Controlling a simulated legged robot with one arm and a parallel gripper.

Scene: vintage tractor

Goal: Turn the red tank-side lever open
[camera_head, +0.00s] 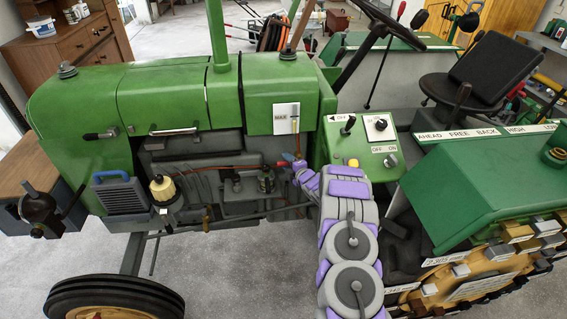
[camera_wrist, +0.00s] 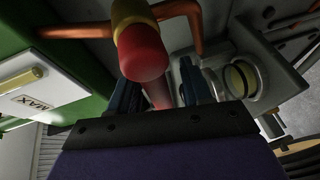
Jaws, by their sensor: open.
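The red lever (camera_wrist: 145,58) shows large in the wrist view, with a rounded red end and a yellow collar by a copper-coloured pipe. A thinner red part runs down behind that end, between my fingers. My gripper (camera_wrist: 158,82) is open, with one dark finger on each side of the red part; I cannot tell whether either touches it. In the head view, my gripper (camera_head: 294,163) is at the tractor's side, below the MAX gauge. A small red piece (camera_head: 282,164) shows just left of its tips; the rest of the lever is hidden or too small there.
The green tractor hood (camera_head: 150,90) is above and left. The white MAX gauge (camera_head: 286,118) is just above my gripper. A control panel (camera_head: 365,135) with a switch and knob is close on the right. A metal filter housing (camera_wrist: 245,75) is right of my fingers.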

